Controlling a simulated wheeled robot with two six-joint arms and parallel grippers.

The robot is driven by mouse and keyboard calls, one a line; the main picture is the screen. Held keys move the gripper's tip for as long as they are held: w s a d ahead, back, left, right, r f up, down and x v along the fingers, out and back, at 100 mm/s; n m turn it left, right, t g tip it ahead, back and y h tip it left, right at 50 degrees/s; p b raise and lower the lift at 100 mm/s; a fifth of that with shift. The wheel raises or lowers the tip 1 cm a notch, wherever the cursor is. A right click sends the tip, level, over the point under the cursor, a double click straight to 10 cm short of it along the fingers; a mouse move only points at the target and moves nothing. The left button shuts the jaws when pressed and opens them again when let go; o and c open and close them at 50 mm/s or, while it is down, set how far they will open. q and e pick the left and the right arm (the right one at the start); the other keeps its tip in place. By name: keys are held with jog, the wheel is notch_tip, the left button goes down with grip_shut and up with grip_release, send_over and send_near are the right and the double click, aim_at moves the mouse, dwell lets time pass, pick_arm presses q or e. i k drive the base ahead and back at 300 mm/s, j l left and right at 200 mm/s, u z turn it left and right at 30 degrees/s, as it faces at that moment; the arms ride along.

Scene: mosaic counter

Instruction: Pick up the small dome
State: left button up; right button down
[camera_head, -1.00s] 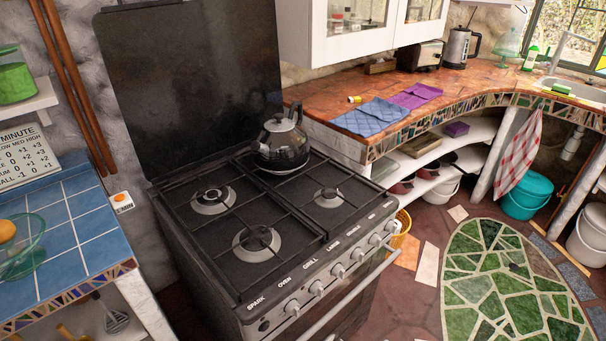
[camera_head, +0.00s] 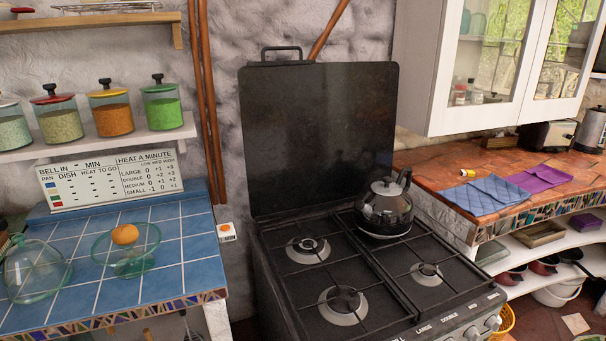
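A clear greenish glass dome (camera_head: 36,272) with a small knob on top stands on the blue tiled counter (camera_head: 178,258) at the lower left. It looks upright and is beside a glass footed bowl (camera_head: 132,262) with an orange fruit (camera_head: 125,234). I cannot tell whether this dome is the small one. Neither of my grippers is in view.
A black stove (camera_head: 320,265) with a kettle (camera_head: 385,208) stands right of the blue counter. A shelf (camera_head: 90,148) with several lidded jars hangs above that counter. A sign (camera_head: 110,180) leans at its back. Cloths (camera_head: 484,194) lie on the right counter.

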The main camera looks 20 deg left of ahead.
aim_at(33, 270)
jog(key=u, duration=2.2)
